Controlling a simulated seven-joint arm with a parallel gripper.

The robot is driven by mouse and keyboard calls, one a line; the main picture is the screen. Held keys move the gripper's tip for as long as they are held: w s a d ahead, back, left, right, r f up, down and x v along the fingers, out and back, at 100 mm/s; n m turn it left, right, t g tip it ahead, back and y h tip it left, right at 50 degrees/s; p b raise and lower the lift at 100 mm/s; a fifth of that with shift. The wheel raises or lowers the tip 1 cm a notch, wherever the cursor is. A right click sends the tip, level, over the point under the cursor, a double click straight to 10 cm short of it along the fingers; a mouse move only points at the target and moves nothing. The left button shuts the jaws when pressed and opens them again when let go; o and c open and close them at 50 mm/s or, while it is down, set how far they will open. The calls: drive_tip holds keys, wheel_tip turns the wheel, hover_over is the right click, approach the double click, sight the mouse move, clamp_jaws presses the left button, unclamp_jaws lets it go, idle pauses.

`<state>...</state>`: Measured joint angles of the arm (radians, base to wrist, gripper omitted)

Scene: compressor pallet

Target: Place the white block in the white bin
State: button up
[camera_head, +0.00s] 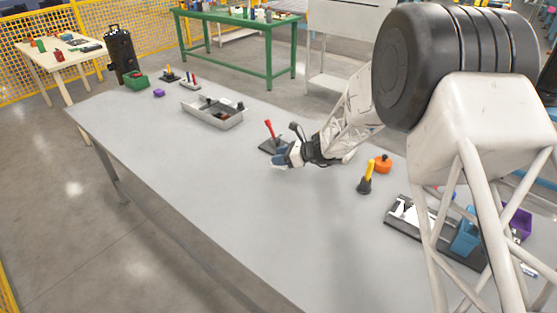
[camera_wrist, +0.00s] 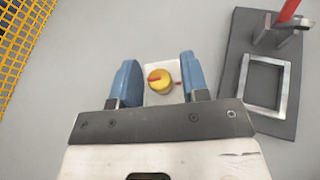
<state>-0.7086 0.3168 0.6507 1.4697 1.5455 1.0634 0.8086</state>
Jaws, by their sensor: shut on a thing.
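My gripper (camera_head: 280,158) is over the middle of the grey table in the head view, beside a dark fixture with a red handle (camera_head: 269,130). In the wrist view, its two blue fingers (camera_wrist: 159,82) are on either side of a white block (camera_wrist: 152,98) with a round yellow part and a bit of red on it. My gripper is shut on this block. In the head view the block is mostly hidden by the fingers. A pale open tray (camera_head: 197,117), the likely white bin, stands farther back to the left, with dark items inside.
The dark fixture plate with a square metal frame (camera_wrist: 267,82) lies to the right in the wrist view. A yellow-handled piece (camera_head: 366,178), an orange piece (camera_head: 382,164) and a parts tray with a blue bin (camera_head: 466,238) are to the right. The table's left front is clear.

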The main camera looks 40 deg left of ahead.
drive_tip(key=shift+w+a+f, duration=0.1)
drive_tip(key=shift+w+a, duration=0.85)
drive_tip(key=shift+a, duration=0.15)
drive_tip(key=shift+f, duration=1.75)
drive_tip(key=shift+f, duration=0.2)
drive_tip(key=o, duration=1)
drive_tip(key=shift+o, duration=0.2)
drive_tip(key=shift+r, duration=0.25)
drive_tip(key=shift+v, duration=3.75)
